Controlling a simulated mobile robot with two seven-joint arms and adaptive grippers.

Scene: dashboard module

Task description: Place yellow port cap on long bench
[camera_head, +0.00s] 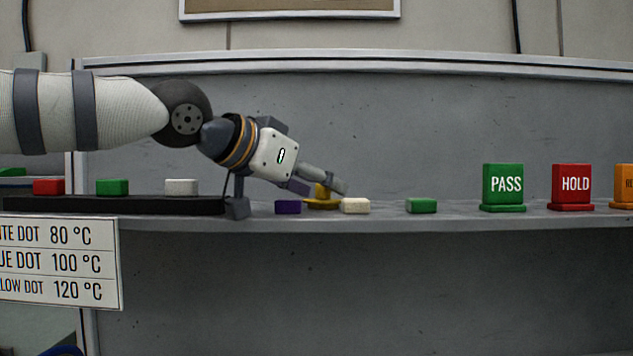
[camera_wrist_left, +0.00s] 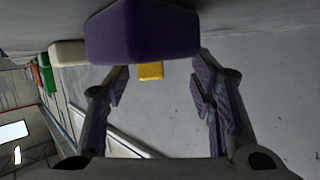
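The yellow port cap (camera_head: 322,206) sits on the long grey bench (camera_head: 380,223), with a wide base and a narrower top partly hidden behind my finger in the head view. My left gripper (camera_head: 338,186) slants down to the right at the cap. In the left wrist view the fingers of my left gripper (camera_wrist_left: 158,82) are spread apart. A small yellow part of the cap (camera_wrist_left: 151,71) shows in the gap between them, below a purple block. I cannot tell whether a finger touches the cap. My right gripper is not in view.
The purple block (camera_head: 288,207) and a cream block (camera_head: 355,205) stand close to the cap. A green block (camera_head: 421,205) and PASS (camera_head: 503,187) and HOLD (camera_head: 571,186) signs stand farther right. A dark rack (camera_head: 120,205) holds coloured blocks at left. Bare bench lies between green block and PASS.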

